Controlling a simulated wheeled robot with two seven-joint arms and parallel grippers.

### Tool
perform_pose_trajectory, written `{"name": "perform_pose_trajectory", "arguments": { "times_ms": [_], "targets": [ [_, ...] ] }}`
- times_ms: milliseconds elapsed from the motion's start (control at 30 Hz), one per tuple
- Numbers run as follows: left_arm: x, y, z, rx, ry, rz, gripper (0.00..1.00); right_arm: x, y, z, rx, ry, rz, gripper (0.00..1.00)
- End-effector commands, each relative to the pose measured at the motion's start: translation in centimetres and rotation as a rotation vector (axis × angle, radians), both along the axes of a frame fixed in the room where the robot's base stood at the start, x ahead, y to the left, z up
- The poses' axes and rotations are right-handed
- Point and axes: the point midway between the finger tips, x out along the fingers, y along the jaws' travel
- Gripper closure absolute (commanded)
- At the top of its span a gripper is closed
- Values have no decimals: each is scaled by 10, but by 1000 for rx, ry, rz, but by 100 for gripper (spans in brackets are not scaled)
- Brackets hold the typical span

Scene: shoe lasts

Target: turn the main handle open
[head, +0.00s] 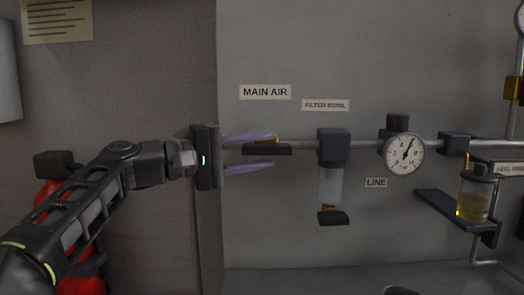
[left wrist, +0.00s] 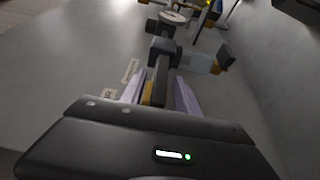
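The main handle (head: 267,149) is a dark flat lever under the "MAIN AIR" label (head: 265,92). It lies level, along the pipe, with a yellow valve part (head: 275,140) behind it. My left gripper (head: 274,152) comes in from the left, its two pale purple fingers apart, one above and one below the level of the handle. In the left wrist view the handle (left wrist: 160,78) shows between the fingertips (left wrist: 155,88), with the yellow part beside it. I see no firm grip; whether a finger touches the handle is unclear. My right gripper is not in view.
Right along the pipe are the filter bowl (head: 331,185), the round gauge (head: 404,153) above the "LINE" label, and an oil cup (head: 474,198) by a dark bracket. A red extinguisher (head: 50,197) stands behind my left arm. The wall below the handle is clear.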

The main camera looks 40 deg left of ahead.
Motion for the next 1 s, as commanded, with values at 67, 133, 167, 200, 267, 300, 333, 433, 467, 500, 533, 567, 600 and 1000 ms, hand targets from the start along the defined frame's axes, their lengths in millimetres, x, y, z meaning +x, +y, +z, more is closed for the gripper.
{"name": "perform_pose_trajectory", "arguments": {
  "times_ms": [67,133,167,200,267,300,333,433,467,500,533,567,600,1000],
  "targets": [
    [-8,5,0,0,-2,2,62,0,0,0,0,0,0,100],
    [-17,10,0,-1,-2,2,62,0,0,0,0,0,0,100],
    [-22,13,0,-1,-2,2,62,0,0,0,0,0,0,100],
    [-28,17,0,0,-2,3,62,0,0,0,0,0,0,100],
    [-37,22,0,0,-1,2,62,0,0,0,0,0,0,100],
    [-42,25,0,-1,-1,3,62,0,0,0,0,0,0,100],
    [-46,27,0,0,-1,2,62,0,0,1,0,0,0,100],
    [-56,33,-1,0,0,1,62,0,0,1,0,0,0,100],
    [-58,34,-1,0,1,1,62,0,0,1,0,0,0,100],
    [-60,35,-1,0,1,1,62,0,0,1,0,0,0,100],
    [-61,36,-1,0,1,1,62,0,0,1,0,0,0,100],
    [-62,36,-1,0,1,1,62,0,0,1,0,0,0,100],
    [-62,36,-1,0,1,1,62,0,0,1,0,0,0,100],
    [-62,36,-1,0,1,0,62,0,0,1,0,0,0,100]
  ]
}}
